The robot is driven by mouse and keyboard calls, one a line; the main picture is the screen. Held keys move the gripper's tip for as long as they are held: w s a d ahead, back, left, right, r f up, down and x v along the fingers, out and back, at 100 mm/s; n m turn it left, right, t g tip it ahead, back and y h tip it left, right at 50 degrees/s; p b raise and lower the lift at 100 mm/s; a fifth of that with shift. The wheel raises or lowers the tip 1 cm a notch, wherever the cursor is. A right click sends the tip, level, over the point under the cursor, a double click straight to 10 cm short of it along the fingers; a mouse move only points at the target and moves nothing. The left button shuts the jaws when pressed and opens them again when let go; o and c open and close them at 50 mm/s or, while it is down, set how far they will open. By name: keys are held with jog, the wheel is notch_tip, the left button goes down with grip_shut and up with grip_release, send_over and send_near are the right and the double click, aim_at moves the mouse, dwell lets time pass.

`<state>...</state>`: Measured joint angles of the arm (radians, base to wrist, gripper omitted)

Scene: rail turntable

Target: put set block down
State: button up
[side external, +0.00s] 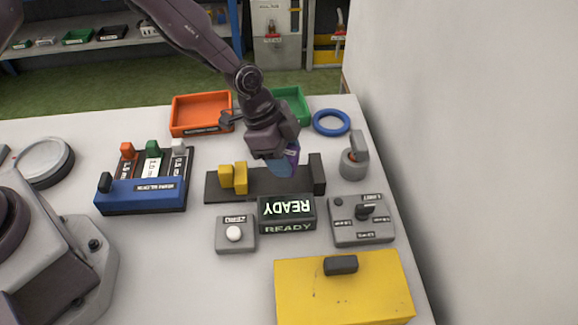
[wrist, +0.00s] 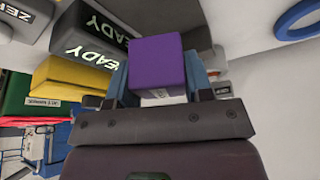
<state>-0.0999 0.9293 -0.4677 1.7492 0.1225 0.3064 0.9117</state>
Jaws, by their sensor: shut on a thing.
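The set block is most likely the purple block (wrist: 157,68), which sits between my gripper's blue fingers in the wrist view. In the side view only a sliver of this purple block (side external: 293,150) shows; the fingers hide the rest. My gripper (side external: 283,165) is shut on it, over the dark rail (side external: 213,189), between two yellow blocks (side external: 233,177) on the left and the rail's dark end post (side external: 317,172) on the right. I cannot tell whether the block touches the rail.
A READY display (side external: 287,212) stands close in front of the rail. A white-button box (side external: 235,235), a switch box (side external: 362,222) and a yellow box (side external: 343,292) are nearby. Behind are an orange tray (side external: 202,98), a green tray (side external: 290,93) and a blue ring (side external: 331,122).

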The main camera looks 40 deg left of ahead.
aim_at(289, 180)
jog(key=shift+w+d+f, duration=0.15)
jog(key=shift+w+f, duration=0.05)
jog(key=shift+f, duration=0.1)
jog(key=shift+w+f, duration=0.15)
jog(key=shift+f, duration=0.7)
jog(key=shift+w+f, duration=0.1)
jog(key=shift+f, duration=0.75)
jog(key=shift+f, duration=0.2)
jog(key=o, duration=1.1)
jog(key=v, duration=1.2)
jog(key=shift+r, duration=0.15)
